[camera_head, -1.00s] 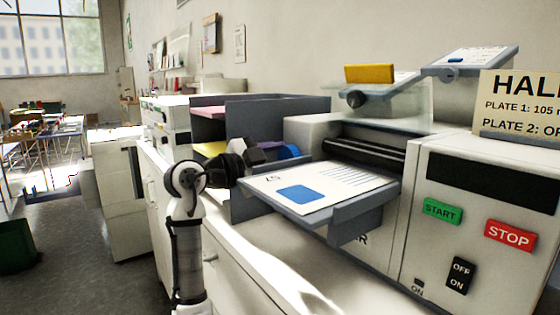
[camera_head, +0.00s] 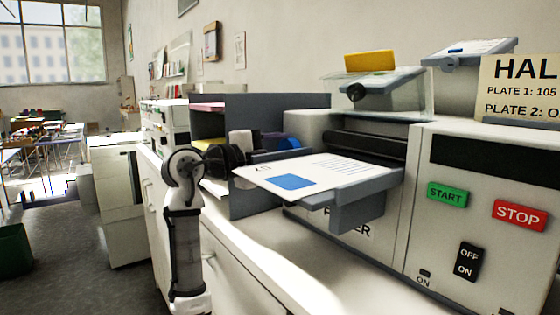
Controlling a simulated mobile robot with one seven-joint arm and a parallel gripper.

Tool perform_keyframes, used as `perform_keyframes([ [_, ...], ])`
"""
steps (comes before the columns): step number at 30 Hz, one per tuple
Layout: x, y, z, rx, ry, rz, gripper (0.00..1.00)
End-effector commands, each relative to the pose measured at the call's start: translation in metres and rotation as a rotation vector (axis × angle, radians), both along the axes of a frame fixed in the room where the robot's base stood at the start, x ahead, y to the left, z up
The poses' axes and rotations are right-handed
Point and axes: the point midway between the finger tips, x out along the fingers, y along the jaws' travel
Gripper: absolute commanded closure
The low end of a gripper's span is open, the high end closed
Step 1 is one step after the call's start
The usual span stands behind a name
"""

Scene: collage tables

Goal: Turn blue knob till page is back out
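The blue knob (camera_head: 291,144) shows on the left side of the machine, just behind the page tray, and is partly covered. My gripper (camera_head: 262,141) reaches in from the left, with its end at or close to the knob. I cannot tell whether its fingers touch the knob or how far apart they are. The page (camera_head: 330,172), white with a blue square and printed lines, lies flat on the grey tray (camera_head: 358,198) in front of the dark roller slot (camera_head: 366,146). Its far edge is near the slot.
The machine's front panel carries a green START button (camera_head: 447,194), a red STOP button (camera_head: 519,214) and a black OFF/ON switch (camera_head: 468,262). Dark shelving (camera_head: 260,115) stands behind my gripper. The white counter (camera_head: 270,245) below the tray is clear.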

Motion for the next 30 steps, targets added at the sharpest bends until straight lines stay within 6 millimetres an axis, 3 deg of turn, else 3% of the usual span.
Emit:
perform_keyframes([
  [15,-0.0003,0.0002,-0.0021,0.25,-0.341,-0.001,0.69],
  [30,-0.0003,0.0001,-0.0017,0.336,-0.457,-0.002,0.69],
])
